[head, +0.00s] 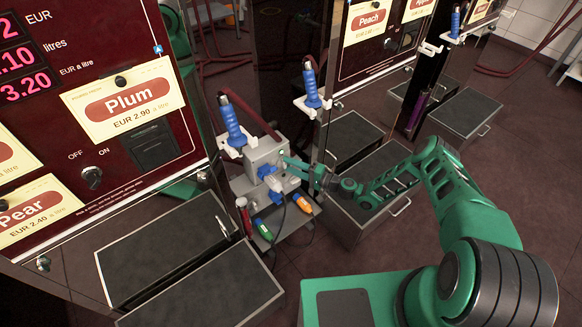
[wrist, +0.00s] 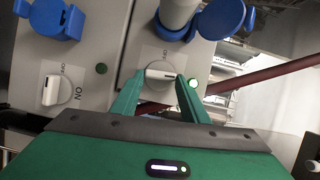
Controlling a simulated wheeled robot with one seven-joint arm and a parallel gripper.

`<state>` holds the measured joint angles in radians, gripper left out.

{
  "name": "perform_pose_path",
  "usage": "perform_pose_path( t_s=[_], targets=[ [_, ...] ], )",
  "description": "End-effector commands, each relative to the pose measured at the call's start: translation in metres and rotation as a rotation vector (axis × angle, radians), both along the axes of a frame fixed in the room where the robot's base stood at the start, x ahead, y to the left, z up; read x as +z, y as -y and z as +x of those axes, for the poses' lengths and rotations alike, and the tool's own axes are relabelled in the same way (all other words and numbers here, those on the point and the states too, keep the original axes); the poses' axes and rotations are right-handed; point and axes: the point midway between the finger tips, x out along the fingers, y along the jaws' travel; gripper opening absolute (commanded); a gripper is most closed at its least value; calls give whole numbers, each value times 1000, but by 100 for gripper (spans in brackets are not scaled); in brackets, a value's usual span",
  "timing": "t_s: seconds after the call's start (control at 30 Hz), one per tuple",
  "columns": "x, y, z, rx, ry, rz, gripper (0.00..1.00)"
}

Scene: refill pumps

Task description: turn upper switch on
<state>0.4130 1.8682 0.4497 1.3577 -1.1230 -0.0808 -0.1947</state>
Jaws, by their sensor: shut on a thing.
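My gripper (wrist: 160,82) is shut on a white rotary switch knob (wrist: 158,74), with one green finger on each side of it. The knob's bar lies about level in the wrist view.
A small lamp (wrist: 193,84) beside the held knob looks bright; another lamp (wrist: 101,69) is dark green. Blue fittings (wrist: 222,15) sit above. Blue-handled nozzles (head: 232,125) stand near the box. Several dark-topped steps (head: 165,250) crowd the floor.

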Motion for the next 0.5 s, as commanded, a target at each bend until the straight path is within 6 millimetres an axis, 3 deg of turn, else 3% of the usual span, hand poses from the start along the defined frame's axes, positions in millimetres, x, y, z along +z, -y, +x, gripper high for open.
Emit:
perform_pose_path(
  t_s=[0.5],
  targets=[
    [-6,5,2,-10,-30,27,18]
  ],
)
